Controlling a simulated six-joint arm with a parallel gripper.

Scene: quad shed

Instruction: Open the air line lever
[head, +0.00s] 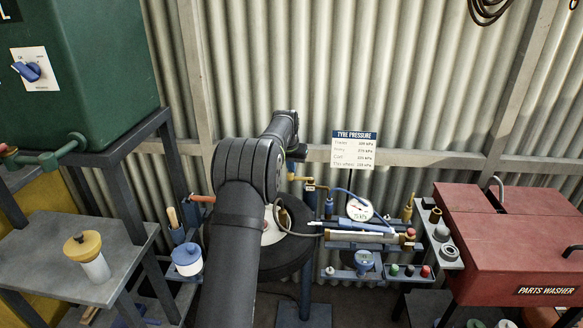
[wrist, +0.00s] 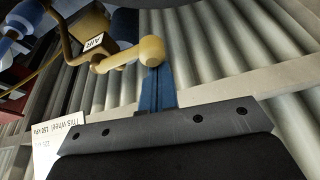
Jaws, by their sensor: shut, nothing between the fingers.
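The air line lever (wrist: 125,57) is a tan, brass-like handle with a round knob at its end. It joins a valve body that carries a white AIR label (wrist: 94,43) in the wrist view. In the head view the lever (head: 293,177) is small, just below my gripper (head: 296,154). In the wrist view my gripper (wrist: 158,72) is shut and empty, its blue fingers reaching up to the knob. The knob overlaps the fingertips; I cannot tell whether they touch. The inner valve parts are hidden.
A tyre (head: 290,255) stands behind my arm. A pressure gauge (head: 360,209), a blue hose and a tool shelf (head: 375,244) are right of the valve. A TYRE PRESSURE sign (head: 354,151) stands close on the right. A corrugated wall (head: 340,70) lies behind.

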